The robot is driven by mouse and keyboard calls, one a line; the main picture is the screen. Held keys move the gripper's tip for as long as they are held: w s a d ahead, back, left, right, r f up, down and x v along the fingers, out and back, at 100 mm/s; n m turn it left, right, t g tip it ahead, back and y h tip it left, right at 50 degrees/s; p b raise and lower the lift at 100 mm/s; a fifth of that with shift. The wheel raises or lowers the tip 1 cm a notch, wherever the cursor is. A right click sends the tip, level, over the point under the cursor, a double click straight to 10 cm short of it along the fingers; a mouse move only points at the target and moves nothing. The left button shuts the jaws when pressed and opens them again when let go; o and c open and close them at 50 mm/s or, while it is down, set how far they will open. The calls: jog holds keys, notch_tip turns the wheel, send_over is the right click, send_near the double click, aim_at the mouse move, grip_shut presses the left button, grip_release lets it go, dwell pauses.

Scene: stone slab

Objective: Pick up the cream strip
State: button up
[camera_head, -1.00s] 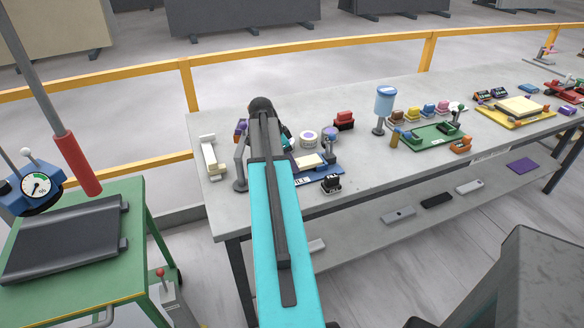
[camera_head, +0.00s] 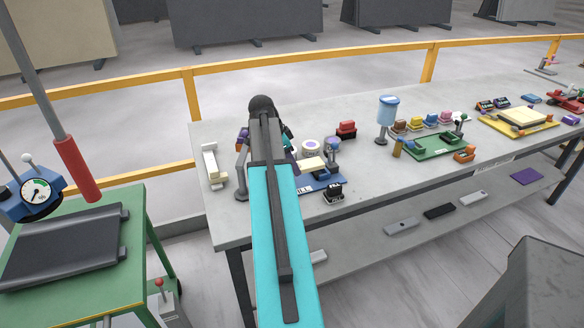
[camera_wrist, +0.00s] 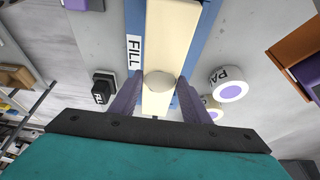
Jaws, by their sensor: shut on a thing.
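The cream strip (camera_wrist: 170,40) runs lengthwise between the two purple fingers of my gripper (camera_wrist: 160,88) in the wrist view. The fingers are shut on it, near a round pale knob (camera_wrist: 160,82). The strip lies over a blue base (camera_wrist: 202,42) with a FILL label beside it. My arm hides the fingers there. I cannot tell how far the strip is from the base.
A black block (camera_head: 333,192) stands by the base's front edge. White round pots (camera_head: 311,148) and a red block (camera_head: 346,129) stand behind. A cream rail-like piece (camera_head: 213,165) lies at the left end. A blue-topped dispenser (camera_head: 387,112) and green tray (camera_head: 440,145) are to the right.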

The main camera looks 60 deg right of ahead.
jog(key=s+a+b, duration=0.1)
jog(key=a, duration=0.3)
jog(key=s+a+r+b, duration=0.1)
jog(key=s+a, duration=0.1)
jog(key=a, duration=0.3)
jog(key=s+a+b, duration=0.1)
jog(key=a, duration=0.4)
jog(key=shift+s+a+r, duration=0.15)
jog(key=shift+a+r, duration=0.1)
